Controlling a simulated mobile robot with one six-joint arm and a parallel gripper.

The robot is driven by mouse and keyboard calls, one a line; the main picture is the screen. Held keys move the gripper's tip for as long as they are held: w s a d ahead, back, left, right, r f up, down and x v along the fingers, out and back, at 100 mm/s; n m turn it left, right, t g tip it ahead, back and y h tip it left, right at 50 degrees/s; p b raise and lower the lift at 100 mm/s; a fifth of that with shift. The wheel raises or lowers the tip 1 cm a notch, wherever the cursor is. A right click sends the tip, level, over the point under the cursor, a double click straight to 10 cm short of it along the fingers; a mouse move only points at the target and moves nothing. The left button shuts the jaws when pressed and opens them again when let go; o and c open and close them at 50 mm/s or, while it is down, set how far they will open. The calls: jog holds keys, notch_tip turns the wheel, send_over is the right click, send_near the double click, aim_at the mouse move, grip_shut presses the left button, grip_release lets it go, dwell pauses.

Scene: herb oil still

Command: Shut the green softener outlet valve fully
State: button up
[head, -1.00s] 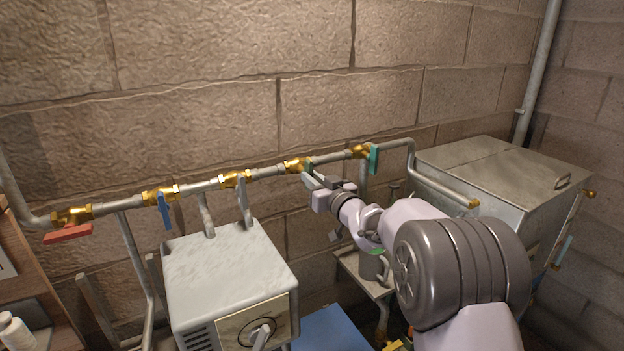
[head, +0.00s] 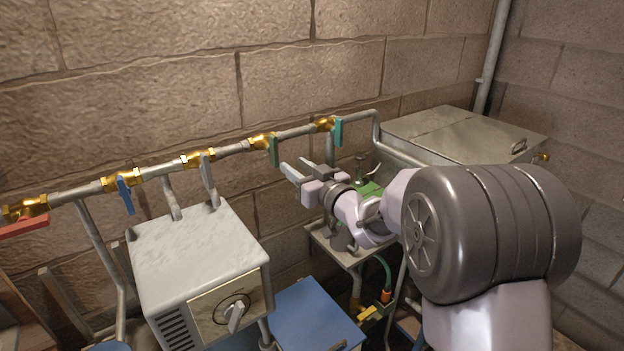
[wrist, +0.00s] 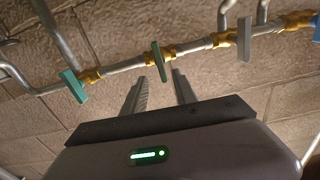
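A green lever handle (head: 274,151) hangs down from a brass valve (head: 262,142) on the wall pipe, roughly across the pipe. A teal lever (head: 338,131) hangs from the valve to its right. My gripper (head: 292,166) is open and empty, with its fingers pointing at the pipe just right of and below the green handle. In the wrist view, the green handle (wrist: 160,62) lies ahead between the lines of my two fingers (wrist: 160,77); the fingers seem short of it, but the exact gap is unclear. The teal lever (wrist: 74,87) is left there.
A grey-handled valve (head: 208,168), a blue lever (head: 125,195) and a red lever (head: 24,226) follow leftward along the pipe. A grey box with a dial (head: 198,255) stands below left. A metal tank (head: 460,135) stands right, and a small shelf (head: 330,243) sits below my wrist.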

jog(key=v, duration=0.8)
dwell(0.9)
